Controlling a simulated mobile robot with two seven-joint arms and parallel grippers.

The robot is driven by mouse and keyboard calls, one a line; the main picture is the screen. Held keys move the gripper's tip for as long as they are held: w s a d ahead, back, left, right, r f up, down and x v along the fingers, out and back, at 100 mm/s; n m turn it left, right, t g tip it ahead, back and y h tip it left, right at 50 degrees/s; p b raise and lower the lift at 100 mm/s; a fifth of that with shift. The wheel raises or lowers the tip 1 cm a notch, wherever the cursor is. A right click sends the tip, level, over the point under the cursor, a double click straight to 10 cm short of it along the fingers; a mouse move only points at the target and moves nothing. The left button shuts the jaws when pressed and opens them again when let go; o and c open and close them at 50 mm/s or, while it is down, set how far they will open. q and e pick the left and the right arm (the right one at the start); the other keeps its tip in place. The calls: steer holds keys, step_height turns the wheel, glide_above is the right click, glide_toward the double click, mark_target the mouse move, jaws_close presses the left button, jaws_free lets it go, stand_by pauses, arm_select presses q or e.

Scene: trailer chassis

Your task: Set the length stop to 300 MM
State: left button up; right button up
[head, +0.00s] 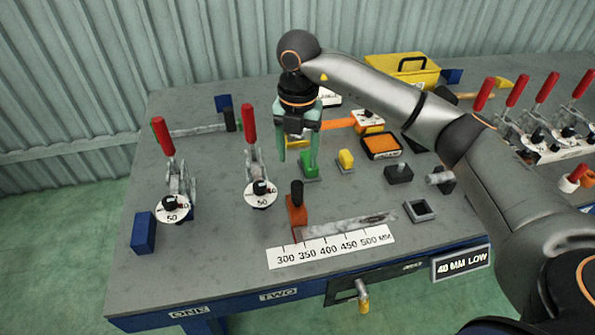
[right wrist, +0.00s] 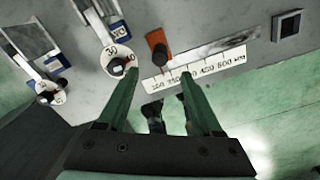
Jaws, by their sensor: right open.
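The length stop (head: 297,216) is an orange block with an upright black knob, at the left end of a metal rail (head: 345,226). Its white scale (head: 330,248) reads 300 to 500 MM. The block stands near the 300 and 350 marks; its exact reading I cannot tell. It also shows in the right wrist view (right wrist: 156,41). My right gripper (head: 297,160) is open and empty, with green fingers pointing down above the table, behind the stop in the head view. In the right wrist view the gripper (right wrist: 157,73) frames the scale below the stop. My left gripper is out of view.
Two red-handled clamps with dials (head: 261,194) (head: 173,209) stand left of the stop. A square socket (head: 420,210) is at right. A yellow toolbox (head: 405,70) stands farther back.

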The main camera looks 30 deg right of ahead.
steer(key=shift+r, duration=0.85)
steer(key=shift+c, duration=0.5)
steer(key=s+d+f+y+b, duration=0.1)
steer(key=d, duration=0.1)
steer(key=s+d+f+y+b, duration=0.1)
steer(key=d+f, duration=0.1)
steer(key=s+d+f+g+y+b, duration=0.1)
steer(key=d+y, duration=0.1)
steer(key=d, duration=0.1)
steer(key=shift+f+m+b, duration=0.25)
steer(key=shift+m+b, duration=0.05)
steer(key=c, duration=0.6)
steer(key=d+y, duration=0.1)
steer(key=s+d+y+b, duration=0.1)
steer(key=d, duration=0.1)
steer(key=d+t+y, duration=0.1)
steer(key=d, duration=0.1)
steer(key=shift+s+r+m+b, duration=0.3)
steer(key=shift+s+r+b, duration=0.1)
jaws_close()
steer(key=w+a+f, duration=0.2)
steer(key=a+f, duration=0.5)
steer(key=a, duration=0.1)
steer(key=shift+w+a+f, duration=0.2)
steer(key=shift+w+a, duration=0.1)
steer(key=shift+w, duration=0.05)
